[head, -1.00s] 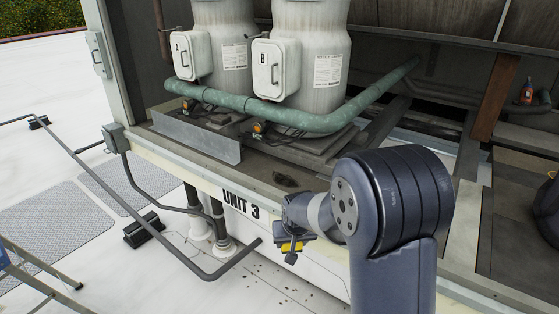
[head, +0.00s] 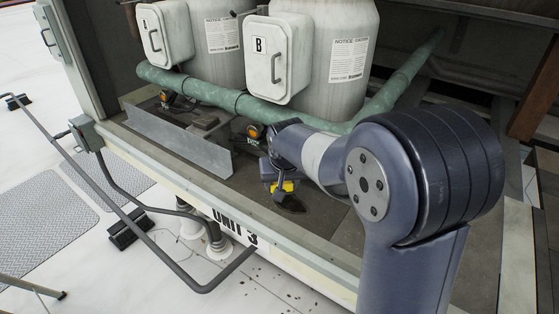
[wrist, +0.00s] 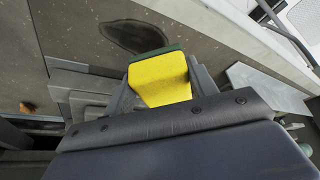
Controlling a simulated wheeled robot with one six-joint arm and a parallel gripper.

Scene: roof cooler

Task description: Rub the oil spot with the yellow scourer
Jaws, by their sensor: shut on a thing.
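My gripper (head: 281,187) is shut on the yellow scourer (head: 284,187), which has a dark green layer on its far edge in the wrist view (wrist: 160,78). The oil spot (head: 291,204) is a dark patch on the grey floor of the unit, just in front of the scourer in the head view. In the wrist view the oil spot (wrist: 133,34) shows just beyond the scourer. The scourer covers part of its edge there. I cannot tell whether the scourer touches the floor.
A metal angle plate (head: 178,138) stands on the floor to the left. A green pipe (head: 215,99) runs behind, in front of two pale tanks with boxes A (head: 165,37) and B (head: 276,58). An orange-topped fitting (head: 256,131) is close behind my gripper. The unit's front lip (head: 185,187) is nearby.

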